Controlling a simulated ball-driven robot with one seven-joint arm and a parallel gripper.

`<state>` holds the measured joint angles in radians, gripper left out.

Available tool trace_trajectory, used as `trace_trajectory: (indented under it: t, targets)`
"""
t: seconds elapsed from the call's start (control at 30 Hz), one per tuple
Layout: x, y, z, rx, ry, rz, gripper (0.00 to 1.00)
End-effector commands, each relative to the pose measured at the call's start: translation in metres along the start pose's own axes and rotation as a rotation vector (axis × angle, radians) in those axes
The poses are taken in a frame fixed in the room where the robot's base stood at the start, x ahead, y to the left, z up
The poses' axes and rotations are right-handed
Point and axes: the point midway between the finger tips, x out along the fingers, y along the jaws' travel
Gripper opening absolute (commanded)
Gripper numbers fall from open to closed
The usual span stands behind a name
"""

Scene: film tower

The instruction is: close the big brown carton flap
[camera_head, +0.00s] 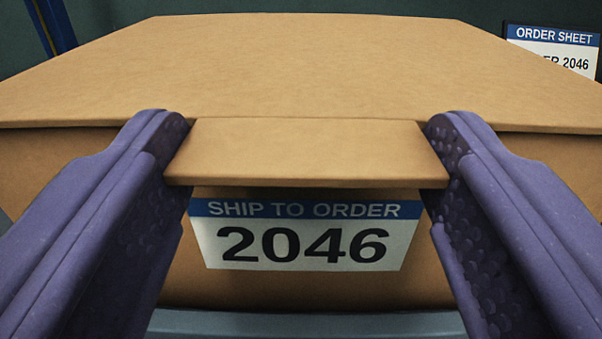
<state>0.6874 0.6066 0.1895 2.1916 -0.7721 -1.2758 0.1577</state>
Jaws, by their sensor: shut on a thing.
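The big brown carton (540,160) fills the middle of the view. Its flap (300,65) lies nearly flat across the top, with its front edge a little beyond the front wall. A brown tab (306,153) juts from the middle of that edge toward me. My gripper (306,140), with two purple fingers, is shut on the tab, one finger touching each side. A white and blue label (304,235) reading "SHIP TO ORDER 2046" is on the front wall below the tab. The fingers hide parts of the front wall.
An order sheet sign (552,50) in a dark frame stands behind the carton at the upper right. A blue post (52,25) stands at the upper left. A grey surface (310,324) shows below the carton. The wall behind is dark green.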

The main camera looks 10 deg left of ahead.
Motion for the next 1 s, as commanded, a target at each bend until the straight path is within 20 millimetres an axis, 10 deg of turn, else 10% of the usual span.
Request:
trace_trajectory:
  t: [0.47,0.5,0.6,1.0]
  targets:
    - [-0.003,0.002,0.014,0.01,-0.012,0.002,0.19]
    - [-0.003,0.002,0.014,0.009,-0.012,0.002,0.8]
    - [-0.003,0.002,0.013,0.008,-0.009,0.002,1.0]
    - [-0.024,0.003,0.008,0.008,-0.005,0.004,1.0]
